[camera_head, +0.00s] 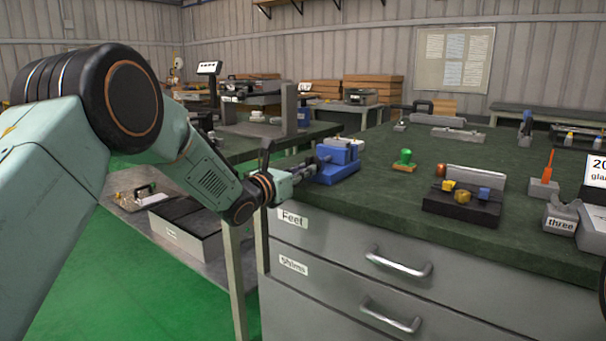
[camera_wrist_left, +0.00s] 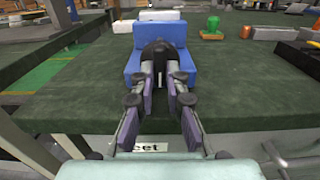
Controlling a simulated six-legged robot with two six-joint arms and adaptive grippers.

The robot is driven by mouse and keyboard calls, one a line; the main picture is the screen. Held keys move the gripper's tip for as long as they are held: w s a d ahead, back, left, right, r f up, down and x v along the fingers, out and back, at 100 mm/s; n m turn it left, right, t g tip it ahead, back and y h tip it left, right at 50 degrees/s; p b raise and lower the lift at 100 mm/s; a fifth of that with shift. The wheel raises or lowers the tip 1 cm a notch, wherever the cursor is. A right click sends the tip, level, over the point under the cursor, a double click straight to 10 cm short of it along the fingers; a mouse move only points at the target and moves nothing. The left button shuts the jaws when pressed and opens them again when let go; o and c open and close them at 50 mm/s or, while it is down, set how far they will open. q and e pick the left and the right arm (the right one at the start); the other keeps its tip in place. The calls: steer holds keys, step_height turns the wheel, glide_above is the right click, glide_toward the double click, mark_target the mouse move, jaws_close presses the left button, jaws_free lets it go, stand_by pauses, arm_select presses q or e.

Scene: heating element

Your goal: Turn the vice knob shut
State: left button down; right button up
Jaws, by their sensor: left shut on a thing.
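The blue vice (camera_head: 338,163) stands at the near left corner of the green-topped workbench. In the left wrist view the blue vice body (camera_wrist_left: 183,62) is straight ahead, with a dark rounded knob (camera_wrist_left: 158,56) on its near side. My left gripper (camera_head: 309,168) reaches in from the left at the vice. In the left wrist view its fingers (camera_wrist_left: 160,82) are closed together on the knob. The fingertips hide part of the knob. My right gripper is in neither view.
The green benchtop (camera_head: 400,188) holds a green knob piece (camera_head: 404,158), a black block with coloured parts (camera_head: 462,204) and an orange-handled tool (camera_head: 548,168). Grey drawers with handles (camera_head: 398,262) are below. A white block (camera_wrist_left: 148,26) lies behind the vice.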

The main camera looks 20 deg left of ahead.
arm_select(q)
steer(key=c, duration=1.4)
jaws_free()
steer(key=shift+o, duration=0.2)
steer(key=v, duration=0.7)
steer(key=shift+s, duration=0.2)
steer(key=shift+a, duration=0.1)
